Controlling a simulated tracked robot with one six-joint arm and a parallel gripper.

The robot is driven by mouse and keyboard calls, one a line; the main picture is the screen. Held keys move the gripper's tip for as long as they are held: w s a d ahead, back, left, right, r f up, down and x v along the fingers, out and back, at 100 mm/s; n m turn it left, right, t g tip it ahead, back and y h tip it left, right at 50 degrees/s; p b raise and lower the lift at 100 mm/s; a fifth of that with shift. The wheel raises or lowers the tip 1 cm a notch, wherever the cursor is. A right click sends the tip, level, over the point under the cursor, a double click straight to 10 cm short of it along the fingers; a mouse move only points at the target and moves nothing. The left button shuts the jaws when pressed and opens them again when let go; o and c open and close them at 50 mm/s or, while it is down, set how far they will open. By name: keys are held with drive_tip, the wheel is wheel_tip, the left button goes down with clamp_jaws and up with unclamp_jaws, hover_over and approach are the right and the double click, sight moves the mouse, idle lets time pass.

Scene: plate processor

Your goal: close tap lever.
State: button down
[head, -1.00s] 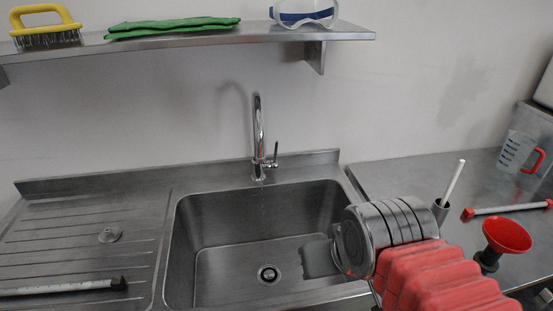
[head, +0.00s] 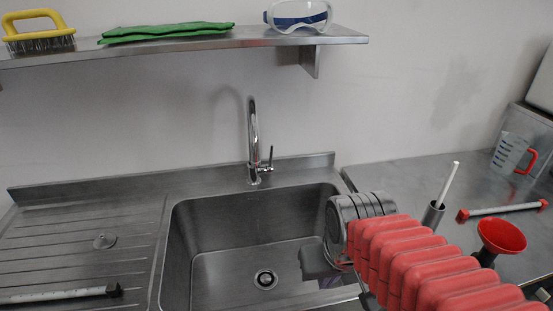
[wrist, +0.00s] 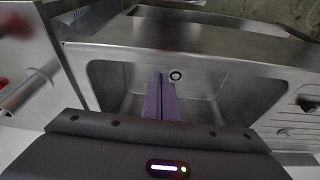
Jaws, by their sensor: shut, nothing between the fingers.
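The chrome tap (head: 253,135) stands at the back edge of the sink, with a tall spout. Its small tap lever (head: 270,158) is on the right side of the base and points roughly upward. I cannot tell whether water runs. My gripper shows in the wrist view as two purple fingers (wrist: 159,82), pressed together and empty, over the sink. In the head view my arm reaches over the sink's right front, apart from the lever, and largely hides the gripper. The tap is not clearly visible in the wrist view.
A shelf (head: 200,46) hangs above. On the right counter are a red funnel (head: 502,235), a measuring jug (head: 510,152) and a red-ended rod (head: 500,210).

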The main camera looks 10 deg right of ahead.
drive_tip(key=shift+n+h, duration=0.3)
drive_tip(key=w+d+f, duration=0.1)
drive_tip(key=w+f, duration=0.2)
drive_tip(key=w+d+f, duration=0.1)
drive_tip(key=f, duration=0.1)
drive_tip(key=shift+w+d+f, duration=0.2)
drive_tip(key=shift+d+f, duration=0.05)
drive_tip(key=shift+d, duration=0.05)
drive_tip(key=w+d+f+n+t, duration=0.1)
drive_tip(key=w+f+n+t, duration=0.25)
drive_tip(key=w, duration=0.45)
drive_tip(key=w+d+f+n+t+y, duration=0.1)
drive_tip(key=w+f+n+t, duration=0.1)
drive_tip(key=w+f+n, duration=0.35)
drive_tip(key=w+d+f+n+t, duration=0.1)
drive_tip(key=w+f+n+t, duration=0.15)
drive_tip(key=w, duration=0.65)
drive_tip(key=w+a+r+n+t+y, duration=0.1)
drive_tip(key=w+a+r+n+t, duration=0.1)
drive_tip(key=r+n+t, duration=0.2)
drive_tip(key=w+a+r+n+t+y, duration=0.1)
drive_tip(key=r+n+t, duration=0.3)
drive_tip(key=r, duration=0.7)
drive_tip(key=shift+w+a+r+n+y, duration=0.25)
drive_tip(key=shift+w+a+n+y, duration=0.1)
drive_tip(key=shift+a+n+y, duration=0.35)
drive_tip(key=shift+w, duration=0.1)
